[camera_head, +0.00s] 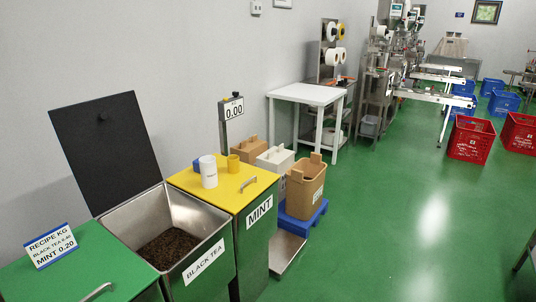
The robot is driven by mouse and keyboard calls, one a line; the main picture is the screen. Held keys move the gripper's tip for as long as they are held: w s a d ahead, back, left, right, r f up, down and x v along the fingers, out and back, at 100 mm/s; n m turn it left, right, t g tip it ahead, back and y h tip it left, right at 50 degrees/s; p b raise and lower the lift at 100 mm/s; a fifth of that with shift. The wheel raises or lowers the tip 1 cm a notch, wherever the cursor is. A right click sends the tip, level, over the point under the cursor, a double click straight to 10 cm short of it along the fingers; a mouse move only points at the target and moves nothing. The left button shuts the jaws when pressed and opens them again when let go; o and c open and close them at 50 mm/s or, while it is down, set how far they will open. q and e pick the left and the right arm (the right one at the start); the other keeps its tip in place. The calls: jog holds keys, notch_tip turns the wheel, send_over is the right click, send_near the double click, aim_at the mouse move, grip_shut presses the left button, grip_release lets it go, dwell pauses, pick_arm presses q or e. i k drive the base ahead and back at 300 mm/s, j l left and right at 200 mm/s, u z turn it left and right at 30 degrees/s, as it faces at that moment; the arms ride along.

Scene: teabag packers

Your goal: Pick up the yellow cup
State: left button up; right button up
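The yellow cup (233,162) is small and stands on the yellow lid (226,184) of the mint bin, near its back right corner. A white cylindrical container (208,171) with a small dark label stands to its left, at the front. A blue object (197,165), partly hidden behind the white container, is on the same lid. Neither of my grippers is in view.
The black tea bin (178,217) stands open with its dark lid (107,150) raised and tea inside. A green lid (75,262) with a recipe sign (50,245) is at lower left. A cardboard box (306,189) sits on a blue pallet (303,224).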

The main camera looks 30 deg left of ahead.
aim_at(233, 164)
jog(key=i+u, duration=0.35)
jog(key=i, duration=0.2)
jog(key=i+l+u, duration=0.4)
jog(key=i, duration=0.15)
jog(key=i+l+u, duration=0.35)
jog(key=i, duration=0.15)
jog(key=j, duration=0.1)
